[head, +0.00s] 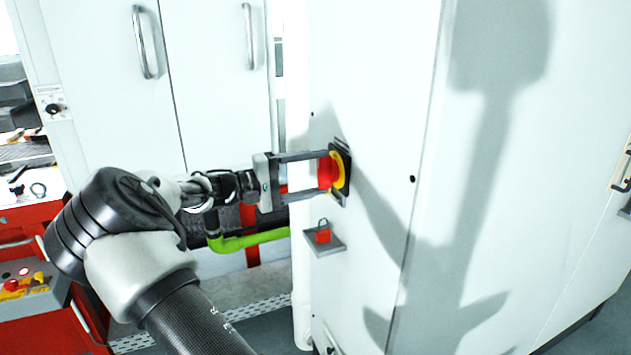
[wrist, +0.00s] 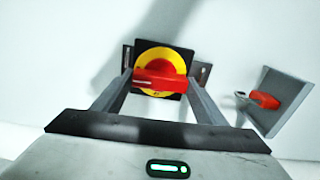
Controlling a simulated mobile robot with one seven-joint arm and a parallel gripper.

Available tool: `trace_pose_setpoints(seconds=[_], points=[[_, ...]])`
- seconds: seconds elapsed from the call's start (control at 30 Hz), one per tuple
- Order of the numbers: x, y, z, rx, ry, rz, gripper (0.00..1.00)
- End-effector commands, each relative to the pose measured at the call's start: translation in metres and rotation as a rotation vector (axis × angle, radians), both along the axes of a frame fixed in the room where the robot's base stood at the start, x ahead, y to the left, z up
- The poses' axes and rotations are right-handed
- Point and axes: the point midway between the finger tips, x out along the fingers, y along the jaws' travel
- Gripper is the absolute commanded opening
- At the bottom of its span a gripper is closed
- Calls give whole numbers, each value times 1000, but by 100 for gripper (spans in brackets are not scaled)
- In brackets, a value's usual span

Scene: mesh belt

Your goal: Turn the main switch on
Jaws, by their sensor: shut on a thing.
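The main switch is a red knob (head: 326,171) on a yellow disc (head: 340,170) with a black square plate, on the front of a white cabinet (head: 375,90). In the wrist view the red knob (wrist: 160,80) lies roughly level, slightly tilted, across the yellow disc (wrist: 157,61). My gripper (head: 322,172) reaches the switch from the left in the head view. In the wrist view its two fingers (wrist: 161,82) stand at either end of the red knob, shut on it. The fingertips lie close to the plate.
A small grey shelf (head: 325,244) with a red padlock (head: 323,235) juts from the cabinet below the switch. It also shows in the wrist view (wrist: 283,97), right of my gripper. White cabinet doors with handles (head: 140,42) stand behind my arm. A green hose (head: 248,240) runs low behind it.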

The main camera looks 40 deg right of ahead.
Motion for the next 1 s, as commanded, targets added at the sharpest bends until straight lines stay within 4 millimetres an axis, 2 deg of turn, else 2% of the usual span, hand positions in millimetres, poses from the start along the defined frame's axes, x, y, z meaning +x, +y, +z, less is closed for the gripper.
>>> trace_pose_setpoints(seconds=[0.67, 0.7, 0.8, 1.0], points=[[0, 1, 0, -14, -61, 0, 43], [0, 1, 0, -14, -61, 0, 69], [0, 0, 0, -14, -61, 0, 84], [0, 0, 0, -14, -60, 0, 84]])
